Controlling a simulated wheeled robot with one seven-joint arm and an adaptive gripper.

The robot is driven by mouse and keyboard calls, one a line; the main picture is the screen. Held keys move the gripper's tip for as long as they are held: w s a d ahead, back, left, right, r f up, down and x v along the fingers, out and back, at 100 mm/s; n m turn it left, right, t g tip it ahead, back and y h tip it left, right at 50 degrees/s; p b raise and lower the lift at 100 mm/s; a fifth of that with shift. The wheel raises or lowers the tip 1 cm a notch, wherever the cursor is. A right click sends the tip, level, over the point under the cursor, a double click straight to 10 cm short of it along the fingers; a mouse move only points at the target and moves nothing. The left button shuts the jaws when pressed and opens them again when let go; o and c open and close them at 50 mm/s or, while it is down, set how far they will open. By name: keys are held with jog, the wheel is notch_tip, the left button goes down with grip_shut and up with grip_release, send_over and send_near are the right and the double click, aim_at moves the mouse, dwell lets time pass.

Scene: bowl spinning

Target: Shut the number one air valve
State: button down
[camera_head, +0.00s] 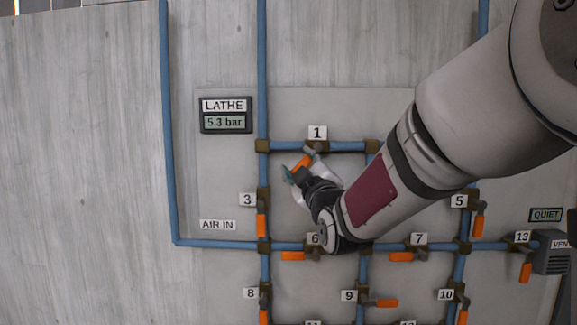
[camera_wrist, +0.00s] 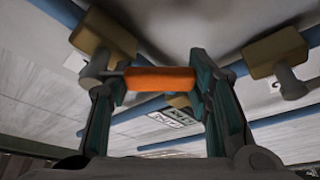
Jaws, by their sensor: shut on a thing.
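The number one air valve (camera_head: 314,148) sits on the upper horizontal blue pipe, just below the label "1" (camera_head: 317,132). Its orange handle (camera_head: 302,162) points down and left from the valve body, at a slant to the pipe. My gripper (camera_head: 297,171) is at this handle, with its teal fingers on it. In the wrist view the orange handle (camera_wrist: 160,78) spans the space between the two fingers of my gripper (camera_wrist: 160,90), which is shut on it. My wrist and fingers hide part of the handle in the head view.
A gauge (camera_head: 226,115) marked "LATHE" reads 5.3 bar. Valve 3's handle (camera_head: 261,225) hangs below left, and valve 6's handle (camera_head: 293,256) lies along the lower pipe. My arm covers the panel's right middle. The wall at left is clear.

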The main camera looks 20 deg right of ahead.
jog(key=n, duration=0.2)
jog(key=d+f+n+g+y+b, duration=0.1)
jog(key=n, duration=0.1)
jog(key=shift+s+d, duration=0.2)
jog(key=shift+s+d+f+n+g+y+b, duration=0.2)
jog(key=shift+d+n+g+b, duration=0.2)
jog(key=shift+n, duration=0.75)
jog(key=shift+s+d+f+n+g+y+b, duration=0.15)
jog(key=shift+d+n+g+b, duration=0.25)
jog(key=shift+n, duration=0.75)
jog(key=shift+d, duration=0.15)
jog(key=c, duration=0.8)
grip_release()
jog(key=s, duration=1.2)
jog(key=shift+d, duration=0.45)
